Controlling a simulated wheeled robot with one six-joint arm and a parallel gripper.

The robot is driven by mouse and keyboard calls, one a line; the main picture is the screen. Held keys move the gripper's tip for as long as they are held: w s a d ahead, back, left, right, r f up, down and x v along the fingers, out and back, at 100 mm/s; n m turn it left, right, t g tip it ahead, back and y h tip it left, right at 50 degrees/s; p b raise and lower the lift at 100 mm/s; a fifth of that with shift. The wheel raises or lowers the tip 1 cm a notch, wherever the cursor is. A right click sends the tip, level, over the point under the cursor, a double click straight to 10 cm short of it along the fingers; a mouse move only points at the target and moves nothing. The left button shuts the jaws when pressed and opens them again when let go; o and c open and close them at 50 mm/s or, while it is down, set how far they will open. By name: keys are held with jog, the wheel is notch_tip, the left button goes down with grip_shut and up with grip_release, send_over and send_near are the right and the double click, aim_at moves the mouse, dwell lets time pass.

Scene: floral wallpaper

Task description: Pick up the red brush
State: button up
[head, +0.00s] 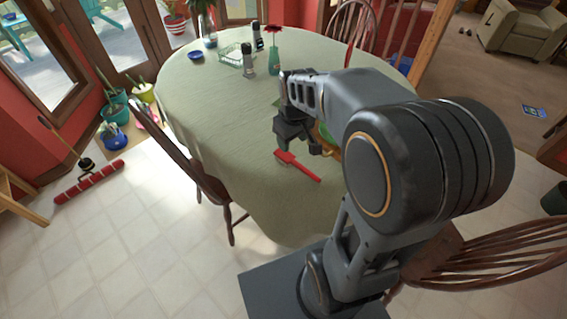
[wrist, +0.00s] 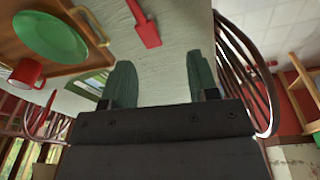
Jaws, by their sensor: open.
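The red brush (head: 297,166) lies on the green cloth of the table (head: 180,85), close to its near edge. In the head view it slants from upper left to lower right. In the wrist view the red brush (wrist: 147,28) shows at the top, its wide end toward the gripper and its other end cut off by the frame. My gripper (head: 300,145) is above the table, just above and beyond the brush in the head view. In the wrist view my gripper (wrist: 158,82) has its two green fingers wide apart with nothing between them.
A wooden tray (wrist: 75,68) holds a green plate (wrist: 50,36) and a red mug (wrist: 26,73) beside the brush. A vase with a red flower (head: 273,55), shakers and a blue bowl (head: 195,55) stand farther back. A wooden chair (head: 190,165) is at the table's left.

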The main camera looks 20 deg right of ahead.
jog(key=w+d+f+n+g, duration=0.1)
jog(key=w+d+f+n, duration=0.1)
jog(key=w+d+f, duration=0.3)
send_over(297, 162)
notch_tip(297, 162, down, 9)
jog(key=shift+a+r+b, duration=0.1)
jog(key=shift+a+b, duration=0.05)
jog(key=shift+b, duration=0.2)
jog(key=shift+f, duration=3.2)
jog(key=shift+c, duration=0.4)
grip_shut()
